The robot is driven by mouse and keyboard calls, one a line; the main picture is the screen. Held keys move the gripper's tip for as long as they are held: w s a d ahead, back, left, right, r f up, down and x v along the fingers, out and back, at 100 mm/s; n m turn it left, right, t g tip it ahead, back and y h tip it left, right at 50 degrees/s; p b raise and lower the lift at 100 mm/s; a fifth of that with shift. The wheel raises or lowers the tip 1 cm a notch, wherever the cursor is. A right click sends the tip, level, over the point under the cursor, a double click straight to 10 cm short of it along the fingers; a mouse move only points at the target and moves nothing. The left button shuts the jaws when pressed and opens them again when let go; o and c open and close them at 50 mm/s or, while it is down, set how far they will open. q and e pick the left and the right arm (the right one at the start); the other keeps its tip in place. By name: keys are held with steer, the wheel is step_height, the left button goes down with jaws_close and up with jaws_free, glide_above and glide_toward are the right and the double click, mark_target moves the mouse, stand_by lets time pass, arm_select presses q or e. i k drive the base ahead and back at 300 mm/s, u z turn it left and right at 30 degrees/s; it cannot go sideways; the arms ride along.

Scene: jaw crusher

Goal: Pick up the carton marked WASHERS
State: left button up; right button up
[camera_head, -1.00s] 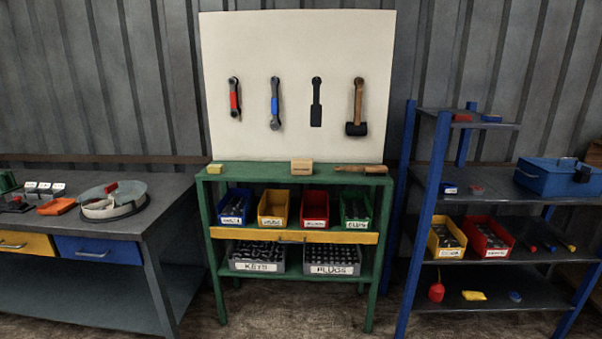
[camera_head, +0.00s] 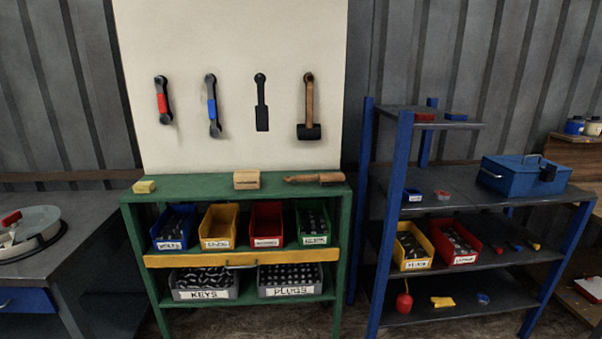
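A small tan carton (camera_head: 246,180) stands on the top of the green bench rack (camera_head: 215,187). A dark line of print shows on its front, too small to read. Below it on the rack is a red bin (camera_head: 266,223) with a white label that I cannot read for certain. Neither of my grippers is in view, and nothing touches the carton.
A yellow block (camera_head: 144,187) and a wooden-handled tool (camera_head: 314,179) lie on either side of the carton. A pale tool board (camera_head: 235,50) rises behind. A blue-framed shelf (camera_head: 390,200) with a blue toolbox (camera_head: 524,176) stands right; a dark workbench (camera_head: 75,220) stands left.

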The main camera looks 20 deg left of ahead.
mark_target(247, 179)
steer(key=z, duration=0.1)
steer(key=i, duration=1.15)
steer(key=u, duration=0.25)
